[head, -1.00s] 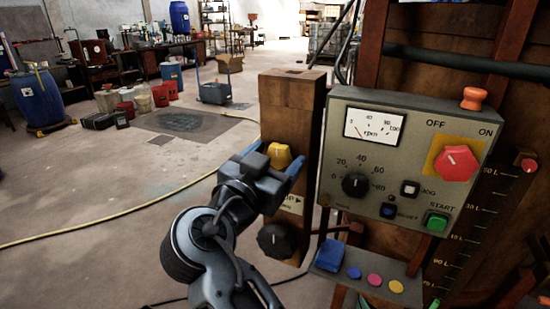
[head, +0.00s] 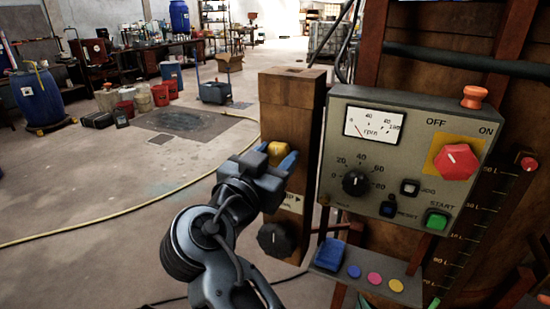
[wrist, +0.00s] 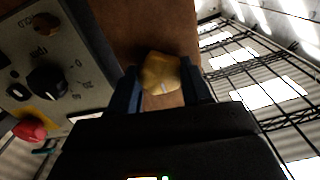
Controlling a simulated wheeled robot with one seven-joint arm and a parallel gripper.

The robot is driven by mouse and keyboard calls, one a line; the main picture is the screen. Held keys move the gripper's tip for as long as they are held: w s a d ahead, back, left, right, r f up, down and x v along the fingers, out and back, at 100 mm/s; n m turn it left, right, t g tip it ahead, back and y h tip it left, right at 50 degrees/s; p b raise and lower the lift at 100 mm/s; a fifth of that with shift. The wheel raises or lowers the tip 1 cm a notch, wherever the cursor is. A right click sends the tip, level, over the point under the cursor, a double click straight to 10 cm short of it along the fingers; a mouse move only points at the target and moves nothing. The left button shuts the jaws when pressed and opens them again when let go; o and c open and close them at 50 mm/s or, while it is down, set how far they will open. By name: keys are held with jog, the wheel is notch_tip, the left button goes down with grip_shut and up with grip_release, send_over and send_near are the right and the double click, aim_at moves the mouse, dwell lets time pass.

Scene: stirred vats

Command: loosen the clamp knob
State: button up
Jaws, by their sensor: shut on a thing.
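A yellow lobed knob (head: 277,152) sits on the front of the wooden post (head: 291,100), left of the control panel. My gripper (head: 277,161) is shut on this knob, with a blue finger at each side. In the wrist view the knob (wrist: 161,72) lies between the two blue fingers (wrist: 161,84), against the brown wood. A black knob (head: 275,240) is lower on the same post, apart from my gripper.
The grey control panel (head: 335,185) close on the right carries a dial (head: 356,183), a red switch (head: 456,162) and a green start button (head: 436,221). The floor on the left is open, crossed by a yellow hose (head: 130,213).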

jog(key=n, duration=0.5)
jog(key=shift+n+p, duration=0.35)
jog(key=shift+n, duration=0.05)
jog(key=n+p, duration=0.3)
jog(key=n, duration=0.3)
jog(key=shift+r, duration=0.15)
jog(key=n+p, duration=0.3)
jog(key=n, duration=0.2)
jog(key=shift+n, duration=0.4)
jog(key=n, duration=0.5)
jog(key=shift+a+f+p, duration=0.1)
jog(key=shift+f+p, duration=0.15)
jog(key=shift+p, duration=0.05)
jog(key=shift+n, duration=0.4)
jog(key=o, duration=1.1)
jog(key=shift+c, duration=0.2)
